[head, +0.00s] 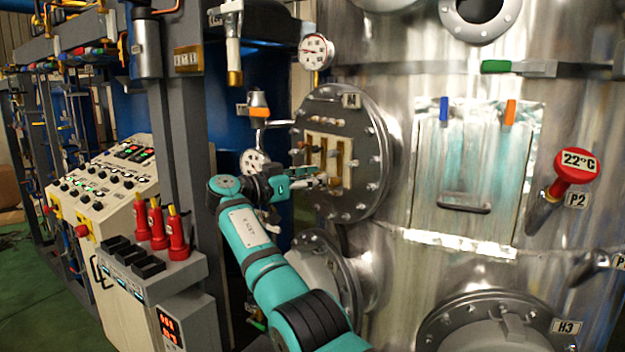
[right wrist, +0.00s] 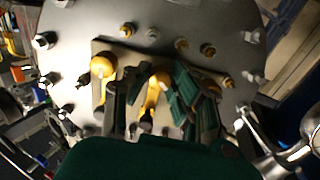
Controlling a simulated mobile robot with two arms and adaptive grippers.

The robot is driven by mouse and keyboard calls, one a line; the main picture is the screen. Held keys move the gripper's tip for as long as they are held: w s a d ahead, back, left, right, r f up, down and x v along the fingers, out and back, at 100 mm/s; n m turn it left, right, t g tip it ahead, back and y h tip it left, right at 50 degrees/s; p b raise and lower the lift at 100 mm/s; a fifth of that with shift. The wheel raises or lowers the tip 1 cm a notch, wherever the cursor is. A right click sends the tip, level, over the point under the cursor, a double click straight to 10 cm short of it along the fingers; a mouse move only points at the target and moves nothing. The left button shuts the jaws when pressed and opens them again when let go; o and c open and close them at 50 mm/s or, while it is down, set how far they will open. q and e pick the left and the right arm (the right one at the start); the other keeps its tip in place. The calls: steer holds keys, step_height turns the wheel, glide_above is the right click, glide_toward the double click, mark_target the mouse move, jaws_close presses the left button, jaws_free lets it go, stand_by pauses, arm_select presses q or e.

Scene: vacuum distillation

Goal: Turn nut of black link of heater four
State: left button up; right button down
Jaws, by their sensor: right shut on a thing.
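The round steel heater flange (head: 367,143) has bolts around its rim and a small label that I cannot read clearly. A pale terminal plate (head: 346,176) on it carries upright brass-coloured links (head: 332,156) and small nuts. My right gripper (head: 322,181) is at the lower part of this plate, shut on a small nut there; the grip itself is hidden. In the right wrist view, the fingers of my right gripper (right wrist: 158,105) stand close to the plate, with a yellow link (right wrist: 154,90) between them. A black link cannot be made out. My left gripper is not in view.
A pressure gauge (head: 316,52) hangs above the flange, and another gauge (head: 252,162) sits left of it. A control console (head: 105,190) and red-and-yellow connectors (head: 176,232) are at the left. A second flange (head: 325,268) lies just below, close to my right arm.

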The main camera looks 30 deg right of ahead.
steer(key=n+p, duration=0.5)
steer(key=n, duration=1.5)
stand_by(0.4)
steer(key=c, duration=1.1)
jaws_free()
steer(key=shift+w, duration=0.1)
steer(key=shift+c, duration=0.2)
steer(key=a, duration=1.2)
steer(key=shift+s, duration=0.25)
